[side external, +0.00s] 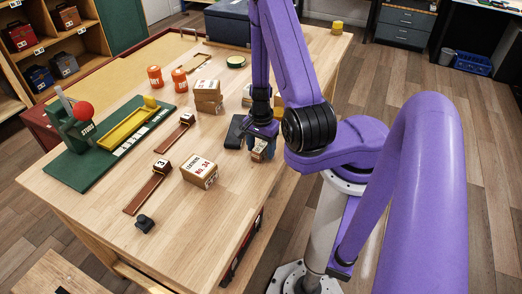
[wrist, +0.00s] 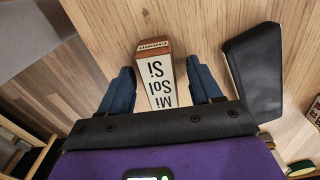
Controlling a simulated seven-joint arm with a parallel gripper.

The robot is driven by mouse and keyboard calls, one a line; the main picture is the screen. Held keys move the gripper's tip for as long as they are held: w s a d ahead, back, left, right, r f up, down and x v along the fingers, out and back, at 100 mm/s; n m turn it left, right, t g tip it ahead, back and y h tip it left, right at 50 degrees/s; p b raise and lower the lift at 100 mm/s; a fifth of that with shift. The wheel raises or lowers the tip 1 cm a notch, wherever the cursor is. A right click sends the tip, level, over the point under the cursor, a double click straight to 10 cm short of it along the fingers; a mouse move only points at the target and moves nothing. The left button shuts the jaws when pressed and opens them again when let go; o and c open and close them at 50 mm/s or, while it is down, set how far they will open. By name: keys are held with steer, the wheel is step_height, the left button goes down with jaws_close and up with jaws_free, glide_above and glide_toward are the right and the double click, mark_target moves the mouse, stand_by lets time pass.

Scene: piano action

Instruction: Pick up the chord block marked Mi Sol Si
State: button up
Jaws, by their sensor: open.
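The chord block (wrist: 160,82) stands between my two fingers in the wrist view. It has a white face reading "Mi Sol Si", upside down in that view, and brown wooden sides. In the side view the block (side external: 258,154) shows low under my gripper, partly hidden by it. My gripper (wrist: 160,74) is open, with one blue finger on each side of the block. In the side view my gripper (side external: 260,140) is low over the table's right part.
A dark slab (wrist: 253,70) lies close to the right finger. The front right is clear.

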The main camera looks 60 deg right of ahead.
steer(key=c, duration=1)
steer(key=shift+c, duration=0.3)
steer(key=shift+r, duration=0.1)
